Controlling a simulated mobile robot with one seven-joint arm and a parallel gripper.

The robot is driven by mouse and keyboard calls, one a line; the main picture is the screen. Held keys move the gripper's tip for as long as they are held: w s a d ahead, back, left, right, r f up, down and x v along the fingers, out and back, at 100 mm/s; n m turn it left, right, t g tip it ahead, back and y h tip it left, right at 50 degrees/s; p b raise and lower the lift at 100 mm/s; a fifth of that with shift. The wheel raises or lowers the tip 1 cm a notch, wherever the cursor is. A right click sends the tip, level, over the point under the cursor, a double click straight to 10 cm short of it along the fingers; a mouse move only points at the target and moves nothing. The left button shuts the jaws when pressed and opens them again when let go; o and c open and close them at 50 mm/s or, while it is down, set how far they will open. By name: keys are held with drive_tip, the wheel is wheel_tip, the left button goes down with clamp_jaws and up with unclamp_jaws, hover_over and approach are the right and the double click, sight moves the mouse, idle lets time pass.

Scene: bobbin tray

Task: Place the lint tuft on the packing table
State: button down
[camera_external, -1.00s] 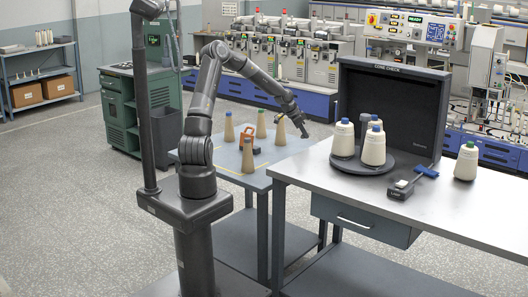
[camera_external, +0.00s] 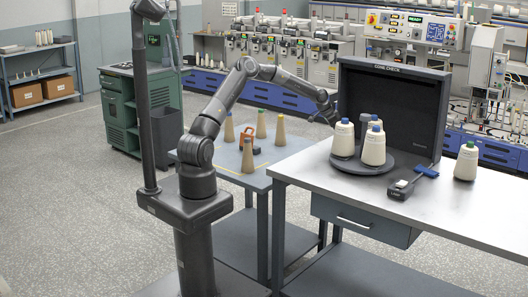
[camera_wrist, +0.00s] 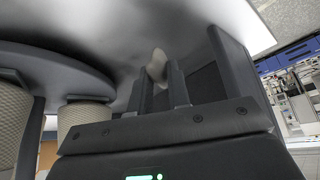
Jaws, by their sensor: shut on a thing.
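The lint tuft (camera_wrist: 157,65) is a small off-white lump between the tips of my gripper (camera_wrist: 162,85) in the wrist view. My gripper is shut on it. In the external view my gripper (camera_external: 327,114) is at the back left of the light grey table (camera_external: 440,212), just behind a blue-capped yarn cone. The tuft cannot be made out there. I take this grey table, the larger one at the right, for the packing table. I cannot tell how far the tuft is from a surface.
Several cream yarn cones (camera_external: 373,149) stand on a round dark turntable (camera_external: 362,168), close to my gripper. A black-lined open check box (camera_external: 405,115) rises behind them. A small grey device (camera_external: 400,190) and a green-capped cone (camera_external: 466,162) are further right. The blue-grey table (camera_external: 215,166) holds several tan cones.

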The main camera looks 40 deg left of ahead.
drive_tip(key=shift+w+d+f, duration=0.15)
drive_tip(key=shift+w+d, duration=0.35)
drive_tip(key=shift+w, duration=0.05)
drive_tip(key=shift+a+f, duration=0.1)
drive_tip(key=shift+f, duration=1.5)
drive_tip(key=shift+f, duration=0.15)
drive_tip(key=c, duration=1.4)
unclamp_jaws()
drive_tip(key=shift+o, duration=0.2)
